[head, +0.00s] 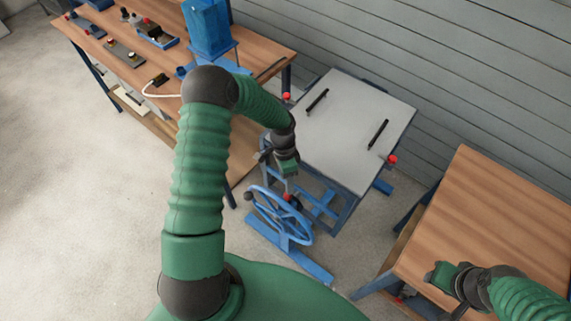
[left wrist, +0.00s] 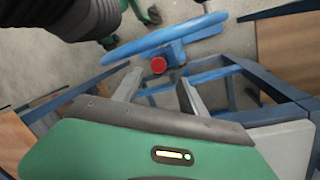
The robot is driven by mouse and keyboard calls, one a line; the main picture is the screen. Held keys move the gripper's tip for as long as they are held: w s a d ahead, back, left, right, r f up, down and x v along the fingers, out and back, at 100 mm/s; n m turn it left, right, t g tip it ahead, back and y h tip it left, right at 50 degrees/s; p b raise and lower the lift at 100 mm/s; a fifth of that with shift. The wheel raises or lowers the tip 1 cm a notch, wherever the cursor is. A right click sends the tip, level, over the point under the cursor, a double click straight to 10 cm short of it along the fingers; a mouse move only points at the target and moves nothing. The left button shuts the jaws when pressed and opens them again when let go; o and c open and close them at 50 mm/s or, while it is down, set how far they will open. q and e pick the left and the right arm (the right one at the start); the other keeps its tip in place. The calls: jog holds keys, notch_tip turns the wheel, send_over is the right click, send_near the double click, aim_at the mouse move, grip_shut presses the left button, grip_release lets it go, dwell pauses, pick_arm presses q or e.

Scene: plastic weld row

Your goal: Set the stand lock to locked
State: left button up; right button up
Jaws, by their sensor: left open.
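A blue stand carries a grey top plate (head: 340,130) with two black handles. A blue handwheel (head: 268,212) is on its near side, with a red knob (head: 289,198) beside its rim. Red knobs also show at the plate's right edge (head: 392,160) and left edge (head: 287,96); I cannot tell which part is the stand lock. My left gripper (head: 287,184) is just above the wheel, open and empty. In the left wrist view, the red knob (left wrist: 158,65) appears between and beyond its fingers (left wrist: 159,82). My right gripper (head: 436,274) is over the right table; its fingers are unclear.
A wooden bench (head: 262,50) at the back left holds a blue machine (head: 207,28) and several small tools. A wooden table (head: 500,215) stands at the right. A grey slatted wall (head: 450,70) is behind. The floor at the left is clear.

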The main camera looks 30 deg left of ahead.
pick_arm(q)
notch_tip(320, 180, up, 10)
jog(key=w+a, duration=0.1)
jog(key=shift+a+f, duration=0.25)
jog(key=shift+a, duration=0.05)
